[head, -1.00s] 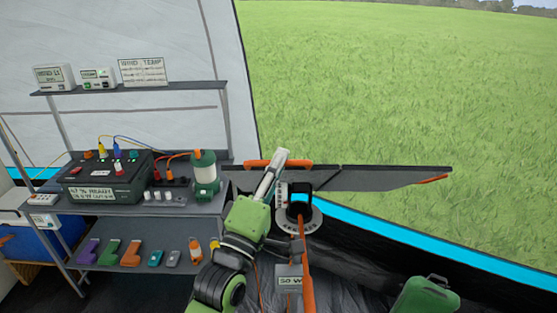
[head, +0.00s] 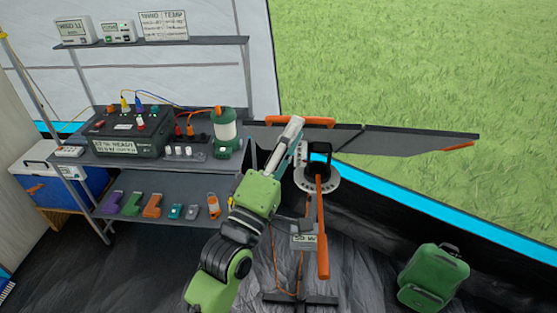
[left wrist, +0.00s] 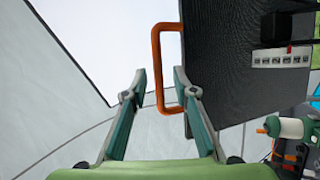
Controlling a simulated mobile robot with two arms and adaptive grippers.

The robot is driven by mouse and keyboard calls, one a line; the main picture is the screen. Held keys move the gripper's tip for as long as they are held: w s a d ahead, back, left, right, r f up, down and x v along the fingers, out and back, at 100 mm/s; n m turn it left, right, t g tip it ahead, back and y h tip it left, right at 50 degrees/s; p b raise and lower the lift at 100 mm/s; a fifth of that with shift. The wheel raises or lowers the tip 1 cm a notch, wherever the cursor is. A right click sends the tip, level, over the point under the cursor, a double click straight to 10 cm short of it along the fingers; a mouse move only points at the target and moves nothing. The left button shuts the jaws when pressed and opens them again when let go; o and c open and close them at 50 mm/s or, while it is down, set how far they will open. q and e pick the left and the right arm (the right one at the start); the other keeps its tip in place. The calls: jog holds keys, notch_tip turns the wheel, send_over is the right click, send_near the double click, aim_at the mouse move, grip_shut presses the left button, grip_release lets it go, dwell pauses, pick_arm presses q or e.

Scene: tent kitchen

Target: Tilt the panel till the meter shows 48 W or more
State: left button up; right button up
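The tilting panel (head: 405,143) is a dark, thin slab seen nearly edge-on at the tent opening. Its orange handle (head: 318,121) is on its near left edge. In the left wrist view the handle (left wrist: 156,70) runs between my left gripper's fingers (left wrist: 160,72), which are apart with gaps to the bar. In the head view my left gripper (head: 292,133) is at the handle. The meter (head: 304,241) below seems to read 50 W, partly covered by an orange lever (head: 322,235). A white curved scale (head: 329,184) is at the pivot. My right gripper is out of view.
A shelf rack (head: 180,206) on the left holds a power box (head: 125,132), a green lantern (head: 225,130) and several small items. A blue cooler (head: 75,185) stands at far left. A green backpack (head: 433,277) is on the floor at right.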

pick_arm(q)
jog(key=v, duration=0.8)
